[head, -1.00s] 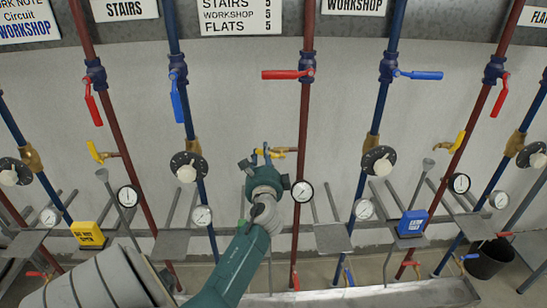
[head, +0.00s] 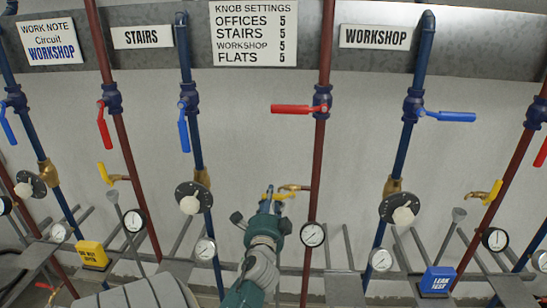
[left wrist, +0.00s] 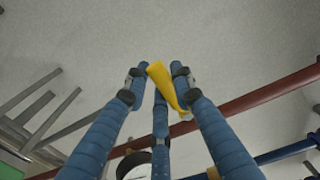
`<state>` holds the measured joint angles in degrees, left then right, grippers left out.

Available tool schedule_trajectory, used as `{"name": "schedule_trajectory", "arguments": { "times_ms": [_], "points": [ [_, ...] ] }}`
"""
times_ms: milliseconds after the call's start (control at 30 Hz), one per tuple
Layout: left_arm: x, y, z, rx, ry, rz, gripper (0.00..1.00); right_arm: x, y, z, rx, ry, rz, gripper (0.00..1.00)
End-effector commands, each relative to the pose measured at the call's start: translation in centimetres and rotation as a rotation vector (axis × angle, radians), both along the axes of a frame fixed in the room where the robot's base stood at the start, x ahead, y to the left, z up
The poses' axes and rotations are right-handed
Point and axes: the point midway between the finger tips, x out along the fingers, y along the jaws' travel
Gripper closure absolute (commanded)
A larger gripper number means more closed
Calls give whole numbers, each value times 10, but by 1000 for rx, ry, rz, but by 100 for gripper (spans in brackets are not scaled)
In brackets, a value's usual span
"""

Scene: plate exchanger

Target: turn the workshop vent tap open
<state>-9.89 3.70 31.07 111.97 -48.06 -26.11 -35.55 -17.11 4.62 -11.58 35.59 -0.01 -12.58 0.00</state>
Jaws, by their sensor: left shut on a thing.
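The vent tap with a yellow lever (head: 281,195) and brass body (head: 294,187) sits on the red pipe left of the WORKSHOP sign (head: 376,37). My left gripper (head: 268,196) comes up from below and is shut on the yellow lever, just left of the red pipe. In the left wrist view the yellow lever (left wrist: 167,88) stands tilted between the blue fingertips of the gripper (left wrist: 162,74). Part of the lever is hidden by the fingers in the head view. My right gripper is not in view.
A red lever valve (head: 300,109) is above on the same pipe. A pressure gauge (head: 312,235) is close to the right of my left wrist. A black dial with a white knob (head: 190,199) is to the left. A yellow box (head: 92,255) and a blue box (head: 437,281) stand lower down.

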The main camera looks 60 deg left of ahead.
Motion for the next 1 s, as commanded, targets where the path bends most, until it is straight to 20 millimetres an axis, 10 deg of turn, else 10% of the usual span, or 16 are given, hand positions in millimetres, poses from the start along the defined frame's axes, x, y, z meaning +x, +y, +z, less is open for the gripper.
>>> {"name": "schedule_trajectory", "arguments": {
  "times_ms": [200, 233, 333, 1000],
  "points": [
    [1, -1, -2, -8, -3, -2, 100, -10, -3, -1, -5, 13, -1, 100],
    [1, -1, -2, -8, -3, -2, 72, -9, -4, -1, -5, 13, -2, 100],
    [1, -1, -2, -6, -3, -2, 55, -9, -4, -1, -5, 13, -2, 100],
    [-36, -43, -3, -8, 0, 0, 55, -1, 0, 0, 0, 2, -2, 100]
  ]
}}
